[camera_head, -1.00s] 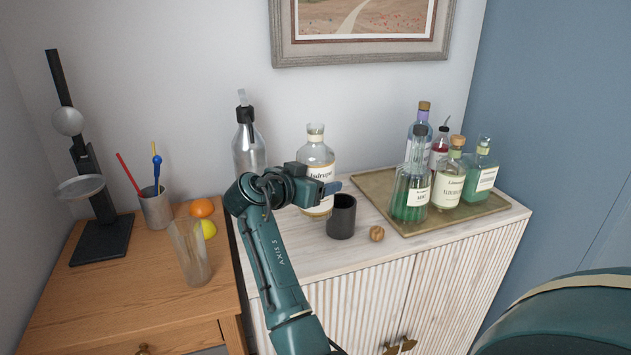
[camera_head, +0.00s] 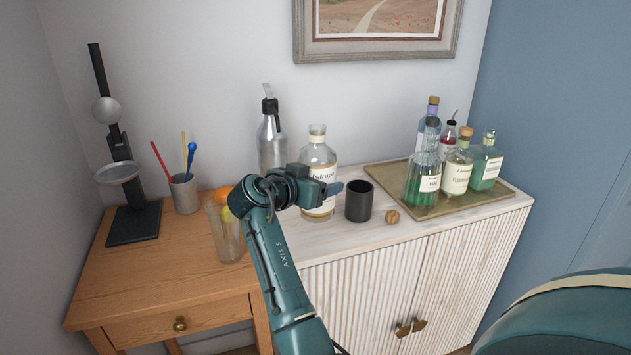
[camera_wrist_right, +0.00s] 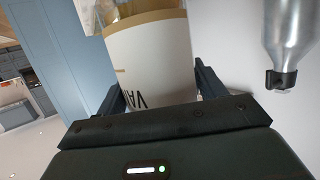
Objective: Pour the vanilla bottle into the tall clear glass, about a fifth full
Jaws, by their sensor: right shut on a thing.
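The vanilla bottle (camera_head: 318,158) is clear glass with a pale stopper and a cream label. It is upright over the left part of the pale sideboard; I cannot tell its height above the top. My right gripper (camera_head: 326,190) is shut on it from the left. In the right wrist view the label (camera_wrist_right: 150,65) shows upside-down letters "VA" between the fingers. The tall clear glass (camera_head: 228,240) stands upright on the wooden table, left of and nearer than the gripper, and looks empty. My left gripper is out of view.
A silver bottle (camera_head: 270,140) stands close behind the held bottle. A dark cup (camera_head: 359,203) and a walnut (camera_head: 392,217) are to its right. A tray (camera_head: 480,206) holds several bottles. A straw cup (camera_head: 185,194) and fruit (camera_head: 222,195) are near the glass.

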